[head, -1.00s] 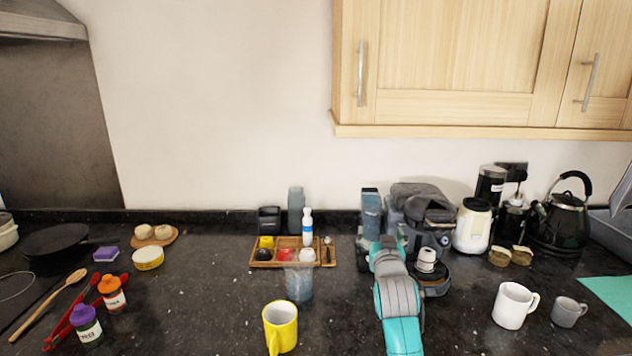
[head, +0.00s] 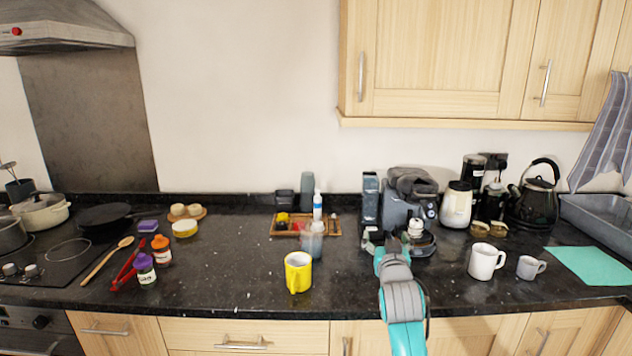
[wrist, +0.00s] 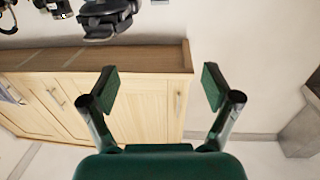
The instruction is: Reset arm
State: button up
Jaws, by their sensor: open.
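My gripper (wrist: 160,88) is open and empty in the wrist view, its two dark green pads well apart. In the head view my gripper (head: 384,240) is at the end of my teal and grey arm, above the counter in front of the dark coffee machine (head: 405,208). Its fingertips are small there and partly hidden by my arm. No object is between the fingers.
The black counter (head: 225,270) holds a yellow mug (head: 298,272) left of my arm and a white mug (head: 486,261) right of it. A clear cup (head: 312,243) stands before a wooden tray (head: 284,232). Wooden cupboards (head: 440,60) hang above.

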jog(key=s+f+n+g+y, duration=0.1)
jog(key=s+f, duration=2.7)
jog(key=s, duration=0.2)
jog(key=s+f+g, duration=0.1)
jog(key=s+f, duration=0.2)
jog(key=s, duration=1)
jog(key=s+r, duration=0.4)
jog(key=s, duration=0.8)
jog(key=s+d+r+g, duration=0.1)
jog(key=s+r, duration=0.3)
jog(key=s, duration=0.9)
jog(key=shift+y, duration=0.3)
jog(key=shift+s, duration=0.1)
